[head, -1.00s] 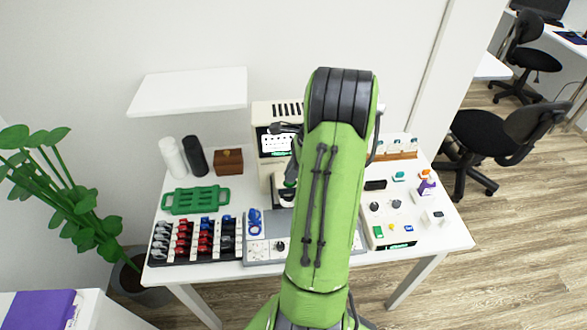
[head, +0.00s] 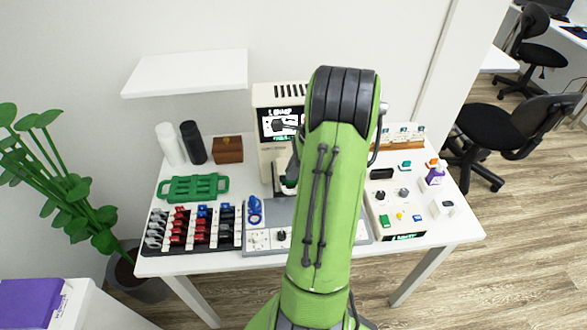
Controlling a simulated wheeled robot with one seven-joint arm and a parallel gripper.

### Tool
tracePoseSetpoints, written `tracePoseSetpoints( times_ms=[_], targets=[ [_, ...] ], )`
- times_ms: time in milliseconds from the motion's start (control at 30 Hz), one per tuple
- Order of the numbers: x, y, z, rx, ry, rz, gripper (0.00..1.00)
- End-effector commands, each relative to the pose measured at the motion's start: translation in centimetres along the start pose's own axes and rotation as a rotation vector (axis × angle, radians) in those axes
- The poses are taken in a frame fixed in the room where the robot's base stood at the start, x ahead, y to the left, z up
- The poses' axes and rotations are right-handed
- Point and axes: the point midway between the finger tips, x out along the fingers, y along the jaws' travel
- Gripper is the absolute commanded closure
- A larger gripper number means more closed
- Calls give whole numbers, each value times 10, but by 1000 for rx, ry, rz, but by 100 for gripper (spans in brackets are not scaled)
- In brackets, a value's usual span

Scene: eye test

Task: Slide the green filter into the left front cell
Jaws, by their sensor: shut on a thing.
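My green arm (head: 335,190) rises through the middle of the head view and covers part of the table. My gripper cannot be made out; it seems hidden behind the arm. I cannot identify the green filter or its left front cell with certainty. A green tray with handles (head: 195,188) lies at the left of the table.
A dark rack (head: 160,264) of red, blue and white pieces stands front left. A cream machine with a screen (head: 262,95) stands behind my arm. A white shelf (head: 185,72) overhangs the back left.

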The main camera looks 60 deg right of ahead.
Motion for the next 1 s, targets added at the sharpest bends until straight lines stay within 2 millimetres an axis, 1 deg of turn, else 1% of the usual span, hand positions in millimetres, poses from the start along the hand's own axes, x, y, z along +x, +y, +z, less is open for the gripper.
tracePoseSetpoints(
  times_ms=[233, 1000],
  targets=[
    [2, 0, -1, 0, 0, 1, 100],
    [24, 0, -10, 1, 0, 2, 100]
  ],
)
